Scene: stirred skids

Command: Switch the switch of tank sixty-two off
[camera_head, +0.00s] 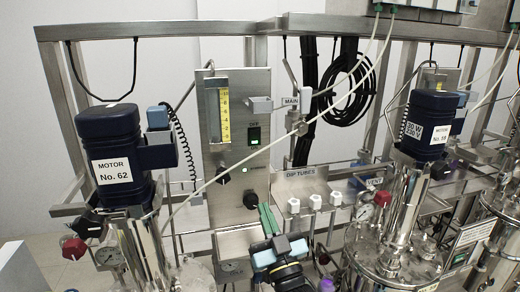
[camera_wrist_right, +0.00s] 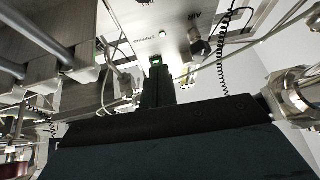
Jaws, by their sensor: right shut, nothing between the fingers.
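My right gripper (camera_head: 267,217) is shut and empty. It points up at the panel from below, and in the head view its fingertips are below the switch, near a black knob. My left gripper is not in view.
A black knob (camera_head: 250,199) and another knob (camera_head: 223,179) stick out of the panel. A thin pale hose (camera_head: 215,180) crosses diagonally before it. A dip-tube rack (camera_head: 300,190) and the second motor (camera_head: 430,125) stand at right. A coiled black cord (camera_head: 184,140) hangs left.

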